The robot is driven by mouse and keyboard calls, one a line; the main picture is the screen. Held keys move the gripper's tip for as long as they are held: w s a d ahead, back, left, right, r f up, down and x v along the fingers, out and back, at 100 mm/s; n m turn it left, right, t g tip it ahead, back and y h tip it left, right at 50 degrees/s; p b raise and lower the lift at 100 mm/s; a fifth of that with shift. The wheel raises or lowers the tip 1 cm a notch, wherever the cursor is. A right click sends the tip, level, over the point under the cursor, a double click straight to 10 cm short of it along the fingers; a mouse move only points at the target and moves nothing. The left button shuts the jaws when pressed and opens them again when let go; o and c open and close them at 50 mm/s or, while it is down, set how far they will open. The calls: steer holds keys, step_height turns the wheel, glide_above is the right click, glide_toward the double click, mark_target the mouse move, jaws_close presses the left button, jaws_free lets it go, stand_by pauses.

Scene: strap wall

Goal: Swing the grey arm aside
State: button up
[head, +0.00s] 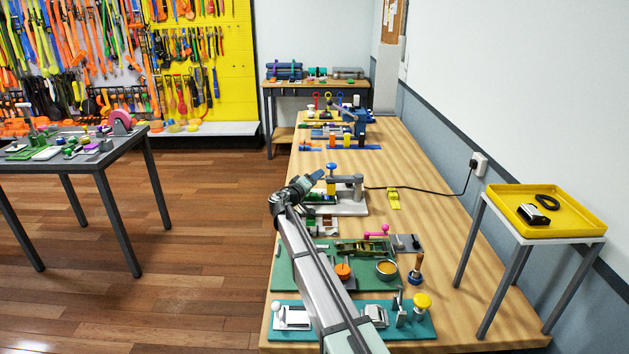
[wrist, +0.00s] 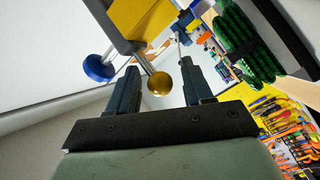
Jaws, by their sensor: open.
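The grey arm (head: 346,180) lies level on a post on a grey base (head: 350,208) in the middle of the bench. A blue knob (head: 331,167) stands at its left end. My gripper (head: 318,176) is open just left of that end. In the wrist view the blue knob (wrist: 98,68) and a brass ball (wrist: 160,83) on a thin rod show in front of my open fingers (wrist: 160,88). The ball appears in the gap between them; I cannot tell whether it is beyond the tips. A yellow block (wrist: 145,18) is above the ball.
A green-and-black strapped bundle (wrist: 245,45) is close on the right in the wrist view. A black cable (head: 430,189) runs from the fixture to a wall socket. A yellow clip (head: 394,198) lies beside it. Green (head: 290,270) and teal (head: 425,328) boards with fittings are nearer.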

jaws_close()
stand_by(0.4)
